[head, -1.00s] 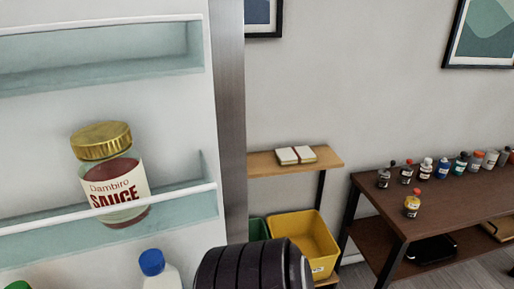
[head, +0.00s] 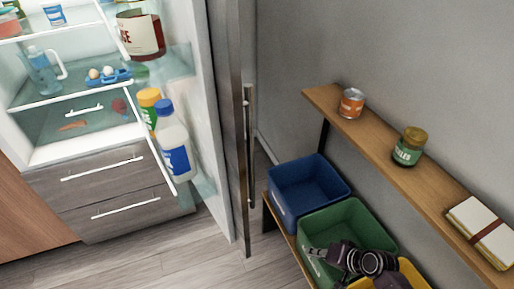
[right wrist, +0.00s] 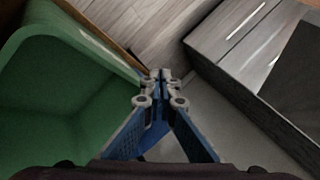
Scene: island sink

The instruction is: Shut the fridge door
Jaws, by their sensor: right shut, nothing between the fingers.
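The fridge (head: 90,130) stands open at the left of the head view, with its lit shelves showing. Its door (head: 226,110) is swung open and seen nearly edge-on. The door's inner racks, holding bottles, face left, and a long vertical handle (head: 250,140) is on its outer side. My right gripper (head: 320,253) is low in the head view, over the green bin and to the right of the door, apart from it. In the right wrist view its blue fingers (right wrist: 160,78) meet at the tips and hold nothing. My left gripper is not in view.
A blue bin (head: 308,190), a green bin (head: 345,225) and a yellow bin (head: 412,275) stand on a low shelf right of the door. A wooden shelf above carries a can (head: 351,103), a jar (head: 409,147) and a book (head: 480,228). Wood floor (head: 190,255) is clear before the fridge.

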